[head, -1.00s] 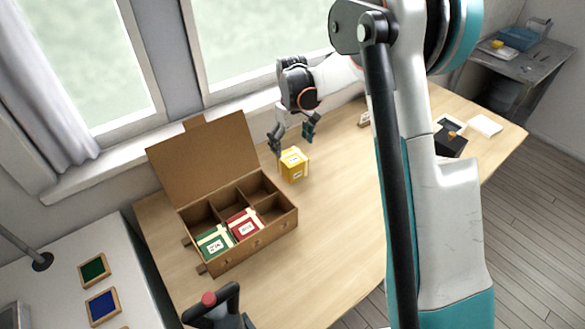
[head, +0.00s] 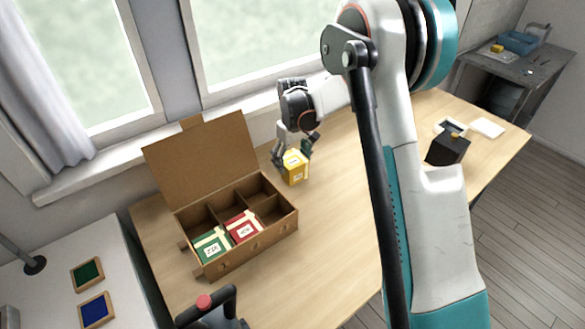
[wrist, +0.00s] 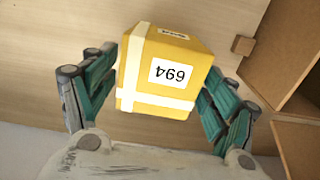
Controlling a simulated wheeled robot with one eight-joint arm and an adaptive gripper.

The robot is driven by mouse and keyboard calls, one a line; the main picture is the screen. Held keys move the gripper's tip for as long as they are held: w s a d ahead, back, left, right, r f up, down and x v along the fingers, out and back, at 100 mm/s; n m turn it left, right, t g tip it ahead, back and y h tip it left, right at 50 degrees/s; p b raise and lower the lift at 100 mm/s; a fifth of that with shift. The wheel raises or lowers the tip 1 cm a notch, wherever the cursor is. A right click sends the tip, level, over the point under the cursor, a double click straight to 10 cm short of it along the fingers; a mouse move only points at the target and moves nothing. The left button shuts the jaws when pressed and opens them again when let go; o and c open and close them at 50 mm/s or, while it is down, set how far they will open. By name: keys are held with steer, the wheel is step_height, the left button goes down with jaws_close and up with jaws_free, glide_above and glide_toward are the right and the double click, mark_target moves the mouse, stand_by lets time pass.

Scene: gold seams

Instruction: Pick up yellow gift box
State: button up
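The yellow gift box (head: 294,168) with pale ribbon bands sits on the wooden table, just right of the open divided box. In the wrist view my gripper (wrist: 164,80) has one teal finger on each side of the box. The fingers are spread and close to its sides; firm contact does not show. The box's underside is hidden.
The open brown divided box (head: 250,246) holds a green gift box (head: 211,246) and a red gift box (head: 243,227); its other compartments look empty. A black box (head: 447,148) stands at the right. The table's middle is clear.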

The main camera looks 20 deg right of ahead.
steer(key=c, duration=0.7)
steer(key=shift+r, duration=0.1)
